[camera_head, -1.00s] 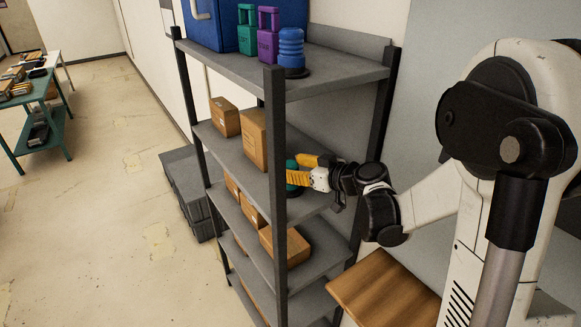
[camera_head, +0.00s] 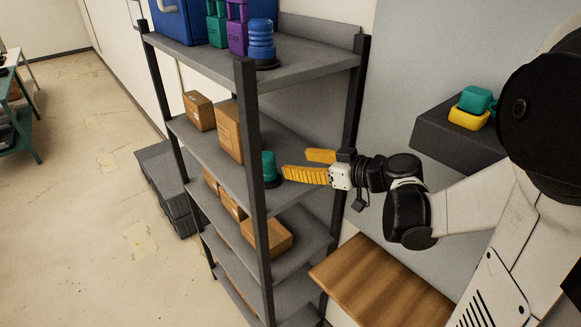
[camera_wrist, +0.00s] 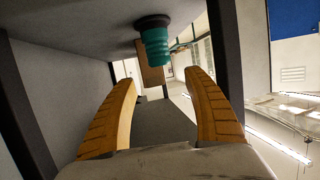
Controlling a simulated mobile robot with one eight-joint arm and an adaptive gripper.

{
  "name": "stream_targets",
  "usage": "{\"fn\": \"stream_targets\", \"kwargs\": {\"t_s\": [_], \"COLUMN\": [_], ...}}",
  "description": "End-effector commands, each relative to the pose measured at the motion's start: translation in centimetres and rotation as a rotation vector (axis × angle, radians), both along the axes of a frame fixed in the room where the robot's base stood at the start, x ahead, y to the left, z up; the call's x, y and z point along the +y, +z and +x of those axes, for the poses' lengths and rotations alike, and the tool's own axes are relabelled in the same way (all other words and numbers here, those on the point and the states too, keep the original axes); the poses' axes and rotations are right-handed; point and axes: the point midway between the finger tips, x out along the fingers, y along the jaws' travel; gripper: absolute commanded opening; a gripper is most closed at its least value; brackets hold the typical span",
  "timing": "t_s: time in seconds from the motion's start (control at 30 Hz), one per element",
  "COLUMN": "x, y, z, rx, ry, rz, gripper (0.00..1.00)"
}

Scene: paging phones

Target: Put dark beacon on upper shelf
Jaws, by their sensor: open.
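A teal beacon (camera_head: 268,166) with a dark base stands upright on the second shelf from the top, behind the front post. It also shows in the wrist view (camera_wrist: 156,50), upside down there, beyond the fingertips. A blue ribbed beacon (camera_head: 261,42) on a black base stands on the top shelf (camera_head: 300,62), near its right end. I cannot tell from colour alone which one is the dark beacon. My gripper (camera_head: 296,164), with yellow fingers, is open and empty. It is at the second shelf's level, right of the teal beacon, with a small gap.
A blue case (camera_head: 180,22), a green (camera_head: 216,28) and a purple (camera_head: 237,30) object stand on the top shelf left of the blue beacon. Cardboard boxes (camera_head: 230,130) stand on the second shelf. The front post (camera_head: 252,150) is close to the teal beacon. A wooden surface (camera_head: 375,280) lies below my arm.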

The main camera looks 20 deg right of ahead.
Motion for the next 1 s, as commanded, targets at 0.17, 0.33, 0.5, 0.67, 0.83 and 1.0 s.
{"fn": "stream_targets", "kwargs": {"t_s": [0.17, 0.33, 0.5, 0.67, 0.83, 1.0], "x": [3.2, 7.2, 8.1, 7.1, 6.3, 6.2], "y": [-0.6, -2.1, -3.2, -3.3, -3.1, -3.1], "z": [-2.4, -7.8, -14.3, -17.9, -19.2, -19.3], "rx": [0.157, 0.43, 0.605, 0.635, 0.631, 0.63], "ry": [-0.006, -0.096, -0.283, -0.431, -0.501, -0.508], "rz": [-0.001, -0.042, -0.119, -0.165, -0.177, -0.177], "gripper": [0.6, 0.6, 0.6, 0.6, 0.6, 0.6]}}
